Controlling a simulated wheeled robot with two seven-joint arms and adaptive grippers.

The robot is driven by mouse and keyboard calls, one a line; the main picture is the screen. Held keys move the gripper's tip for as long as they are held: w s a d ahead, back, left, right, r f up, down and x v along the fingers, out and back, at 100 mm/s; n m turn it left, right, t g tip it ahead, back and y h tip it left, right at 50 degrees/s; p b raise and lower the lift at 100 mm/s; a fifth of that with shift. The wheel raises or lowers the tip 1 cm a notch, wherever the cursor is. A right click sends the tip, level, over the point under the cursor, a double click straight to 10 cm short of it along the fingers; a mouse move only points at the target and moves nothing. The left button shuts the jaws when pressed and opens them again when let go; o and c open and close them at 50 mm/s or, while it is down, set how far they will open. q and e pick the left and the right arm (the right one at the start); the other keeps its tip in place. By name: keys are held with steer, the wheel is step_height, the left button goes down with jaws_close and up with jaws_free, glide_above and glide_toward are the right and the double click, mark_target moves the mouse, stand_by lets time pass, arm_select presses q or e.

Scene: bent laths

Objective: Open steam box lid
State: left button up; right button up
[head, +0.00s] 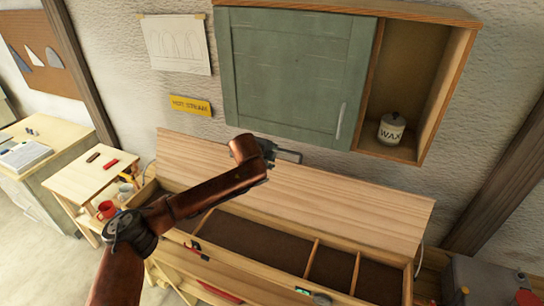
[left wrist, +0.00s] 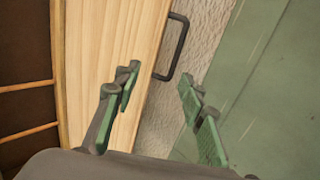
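The steam box (head: 250,238) is a long wooden box with a dark interior and thin dividers, below the wall cabinet. Its pale wooden lid (head: 350,205) stands raised at the back near the wall, so the interior shows. My left gripper (head: 287,155) is at the lid's upper edge in the head view. In the left wrist view the gripper (left wrist: 158,95) has its green-padded fingers apart with nothing between them. The lid (left wrist: 110,50) passes beside and behind one finger. A dark handle (left wrist: 181,50) projects from the lid's edge, beyond the fingertips. My right gripper is not in view.
A green cabinet (head: 290,75) hangs on the wall just above the lid, with a wax jar (head: 391,128) on its open shelf. A small side table (head: 90,175) with a red mug (head: 106,210) stands left of the box.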

arm_select(q)
steer(key=shift+s, duration=0.1)
steer(key=s+a+r+p, duration=0.1)
steer(key=s+a+p, duration=0.1)
steer(key=s, duration=0.4)
steer(key=s+a+r+p, duration=0.1)
steer(key=s+a+p, duration=0.1)
steer(key=s, duration=0.5)
steer(key=shift+a+p, duration=0.4)
steer(key=shift+p, duration=0.1)
